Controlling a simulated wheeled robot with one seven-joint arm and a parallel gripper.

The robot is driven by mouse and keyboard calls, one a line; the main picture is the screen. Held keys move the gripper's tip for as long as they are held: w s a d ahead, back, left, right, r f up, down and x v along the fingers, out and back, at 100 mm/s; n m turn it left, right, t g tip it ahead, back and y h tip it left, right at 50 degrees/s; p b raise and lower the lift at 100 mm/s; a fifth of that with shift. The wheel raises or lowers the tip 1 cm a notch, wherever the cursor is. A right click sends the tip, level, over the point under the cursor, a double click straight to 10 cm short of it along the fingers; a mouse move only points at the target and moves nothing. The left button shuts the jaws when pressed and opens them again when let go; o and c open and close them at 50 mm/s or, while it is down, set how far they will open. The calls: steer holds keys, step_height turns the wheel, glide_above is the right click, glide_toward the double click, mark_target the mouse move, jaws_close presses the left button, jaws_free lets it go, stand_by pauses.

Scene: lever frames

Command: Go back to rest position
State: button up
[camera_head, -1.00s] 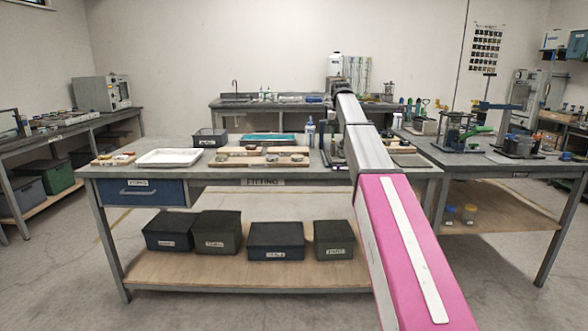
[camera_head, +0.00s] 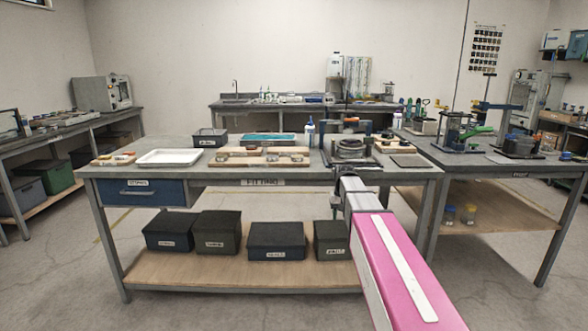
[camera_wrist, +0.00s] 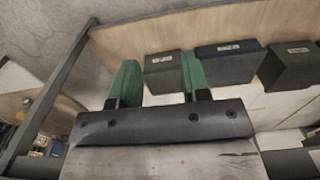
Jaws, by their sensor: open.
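My gripper (camera_wrist: 158,78) shows in the wrist view as two green fingers, spread apart with nothing between their tips. In that view the fingers stand before the lower shelf (camera_wrist: 122,44) and its dark boxes. In the head view my arm reaches forward to the front edge of the fitting table (camera_head: 225,176), right of its middle. The arm's far end is low there, at about tabletop height, and my fingers cannot be made out clearly.
A white tray (camera_head: 168,157), wooden boards (camera_head: 262,161) and a dark round fixture (camera_head: 350,147) stand on the table. Dark boxes (camera_head: 276,240) sit on the shelf below. Another bench (camera_head: 490,170) stands at the right. Open floor (camera_head: 60,285) lies at the front left.

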steer(key=s+f, duration=0.8)
steer(key=s, duration=0.3)
steer(key=s+f, duration=0.8)
steer(key=s, duration=0.4)
steer(key=shift+f, duration=0.35)
steer(key=shift+s, duration=0.1)
